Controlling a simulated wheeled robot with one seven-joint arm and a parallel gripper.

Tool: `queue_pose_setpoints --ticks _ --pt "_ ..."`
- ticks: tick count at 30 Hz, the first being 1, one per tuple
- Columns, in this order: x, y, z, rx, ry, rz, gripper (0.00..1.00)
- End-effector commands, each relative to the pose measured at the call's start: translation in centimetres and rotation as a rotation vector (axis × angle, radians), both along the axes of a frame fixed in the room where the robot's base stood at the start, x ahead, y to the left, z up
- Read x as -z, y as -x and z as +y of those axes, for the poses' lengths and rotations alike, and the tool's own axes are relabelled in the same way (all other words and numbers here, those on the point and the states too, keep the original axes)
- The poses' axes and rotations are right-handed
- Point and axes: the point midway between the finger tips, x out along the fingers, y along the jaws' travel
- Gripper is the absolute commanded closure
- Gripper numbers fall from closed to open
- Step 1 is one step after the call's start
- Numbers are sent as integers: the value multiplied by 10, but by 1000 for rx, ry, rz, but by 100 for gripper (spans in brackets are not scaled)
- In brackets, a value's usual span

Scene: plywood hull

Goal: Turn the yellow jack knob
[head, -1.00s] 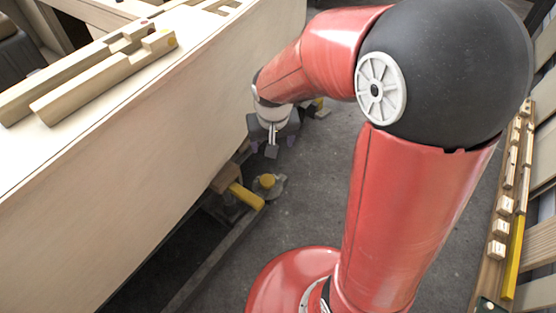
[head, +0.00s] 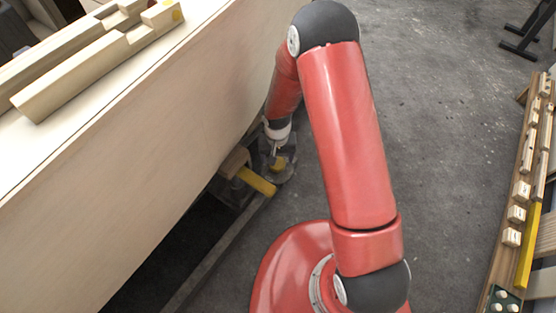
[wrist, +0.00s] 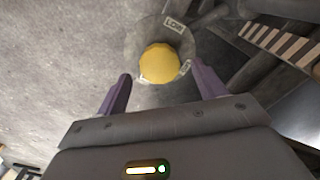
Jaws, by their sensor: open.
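The yellow jack knob (wrist: 160,63) is a round yellow cap on a grey disc (wrist: 139,38) with small labels, one reading "LOW". In the wrist view it sits between and just beyond the two purple fingertips of my gripper (wrist: 161,71), which is open and empty. I cannot tell whether the fingers touch it. In the head view the knob (head: 279,163) is low beside the plywood hull, partly hidden by my gripper (head: 277,148) just above it.
A yellow bar (head: 257,181) with a wooden block (head: 235,162) juts out from under the hull (head: 130,140), left of the knob. A dark beam (head: 215,255) runs along the floor. A rack of wooden blocks (head: 520,210) stands far right. Grey floor between is clear.

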Motion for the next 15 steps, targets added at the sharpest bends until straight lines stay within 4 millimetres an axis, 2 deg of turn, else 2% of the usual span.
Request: queue_pose_setpoints --ticks 3,6,15 --pt "16 1 0 1 1 2 30" --pt "23 0 0 2 0 1 30" --pt "25 0 0 1 0 0 30"
